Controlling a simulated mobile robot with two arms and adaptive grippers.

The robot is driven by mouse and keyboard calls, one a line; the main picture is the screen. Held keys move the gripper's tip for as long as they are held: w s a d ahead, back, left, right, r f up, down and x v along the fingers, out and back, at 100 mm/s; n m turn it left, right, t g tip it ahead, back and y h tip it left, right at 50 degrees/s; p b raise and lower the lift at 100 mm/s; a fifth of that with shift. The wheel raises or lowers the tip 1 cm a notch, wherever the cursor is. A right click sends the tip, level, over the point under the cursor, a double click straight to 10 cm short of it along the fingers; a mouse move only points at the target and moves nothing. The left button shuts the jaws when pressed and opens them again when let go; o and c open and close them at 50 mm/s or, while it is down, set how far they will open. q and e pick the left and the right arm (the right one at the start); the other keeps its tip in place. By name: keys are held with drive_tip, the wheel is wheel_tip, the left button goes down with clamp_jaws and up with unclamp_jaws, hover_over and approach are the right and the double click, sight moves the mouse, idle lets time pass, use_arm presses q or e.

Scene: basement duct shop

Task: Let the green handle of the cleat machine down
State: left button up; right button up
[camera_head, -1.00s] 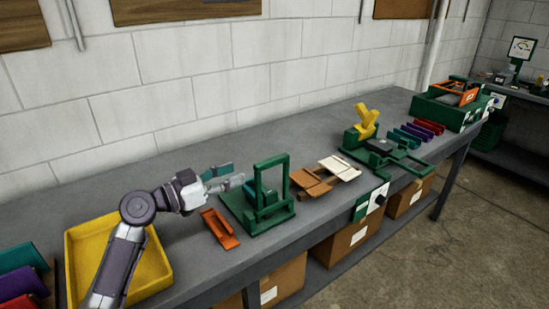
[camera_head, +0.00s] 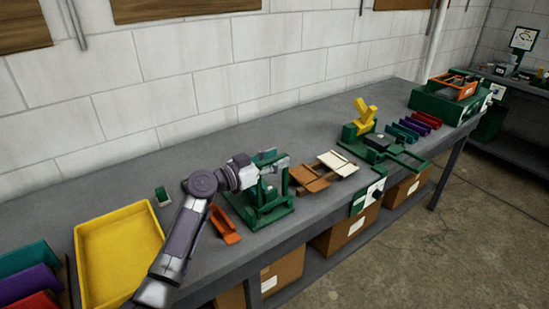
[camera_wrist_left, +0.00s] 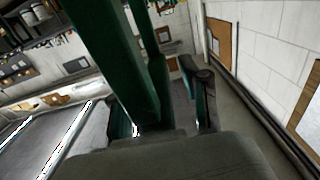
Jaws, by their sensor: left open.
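The cleat machine (camera_head: 268,214), a green base with an upright green handle frame (camera_head: 285,180), stands on the workbench left of centre. My left gripper (camera_head: 274,164) is open at the upper part of this handle and partly hides it. In the left wrist view, green bars of the handle (camera_wrist_left: 125,60) run steeply down in front of the gripper. Their lower ends lie between the two open fingers (camera_wrist_left: 165,112); I cannot tell whether they touch. The handle stands up. My right gripper is not in view.
An orange channel piece (camera_head: 224,225) lies left of the machine, and a yellow tray (camera_head: 85,262) farther left. Brown and cream plates (camera_head: 338,160) lie to the right, then a green machine with a yellow block (camera_head: 361,115). The bench behind is clear.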

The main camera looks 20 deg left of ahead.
use_arm(q)
drive_tip(key=shift+c, duration=0.2)
clamp_jaws()
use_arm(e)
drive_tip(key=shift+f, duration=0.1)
